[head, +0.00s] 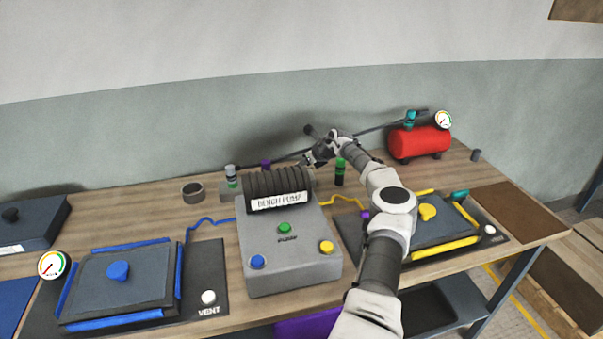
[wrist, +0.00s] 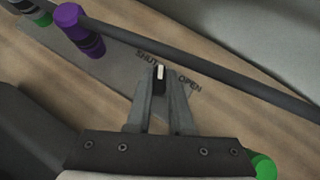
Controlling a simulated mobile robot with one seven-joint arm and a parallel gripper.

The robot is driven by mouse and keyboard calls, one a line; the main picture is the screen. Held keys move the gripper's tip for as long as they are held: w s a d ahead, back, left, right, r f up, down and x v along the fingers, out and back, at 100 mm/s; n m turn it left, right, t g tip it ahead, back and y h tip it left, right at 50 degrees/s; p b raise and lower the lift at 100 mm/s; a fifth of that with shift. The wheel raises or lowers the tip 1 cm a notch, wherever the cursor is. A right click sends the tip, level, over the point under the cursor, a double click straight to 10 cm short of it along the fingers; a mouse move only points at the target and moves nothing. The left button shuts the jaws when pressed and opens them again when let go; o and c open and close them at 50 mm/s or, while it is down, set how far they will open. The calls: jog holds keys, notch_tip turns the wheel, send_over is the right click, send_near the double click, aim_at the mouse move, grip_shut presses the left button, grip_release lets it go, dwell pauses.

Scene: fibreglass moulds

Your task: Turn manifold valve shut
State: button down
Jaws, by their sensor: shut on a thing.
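The manifold valve's black handle (wrist: 160,79), with a white stripe, stands on a grey plate (wrist: 118,60) printed SHUT and OPEN. The stripe lies between the two words. My gripper's two grey fingers (wrist: 160,92) are closed on the handle from both sides. In the head view my gripper (head: 318,156) is behind the bench pump, and the arm and wrist hide the valve there. The dark manifold pipe (wrist: 205,58) runs diagonally just beyond the handle in the wrist view.
A purple fitting (wrist: 80,30) sits left along the pipe, and a green-ended one (wrist: 264,166) is at lower right. The bench pump (head: 285,250) stands in front, mould panels either side. A red tank (head: 420,141) is at back right, near the wall.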

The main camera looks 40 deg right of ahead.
jog(key=shift+s+d+f+n+y+b, duration=0.15)
jog(key=shift+n+y+b, duration=0.4)
jog(key=shift+b, duration=0.3)
jog(key=shift+w+a+f+n+y+b, duration=0.15)
jog(key=shift+n+y+b, duration=0.3)
jog(key=shift+n+b, duration=0.3)
jog(key=shift+s, duration=0.1)
jog(key=c, duration=0.8)
grip_release()
jog(key=shift+d, duration=0.1)
jog(key=shift+r, duration=0.2)
jog(key=shift+s+d+r, duration=0.15)
jog(key=shift+s+r, duration=0.2)
jog(key=shift+r, duration=0.1)
jog(key=v, duration=1.6)
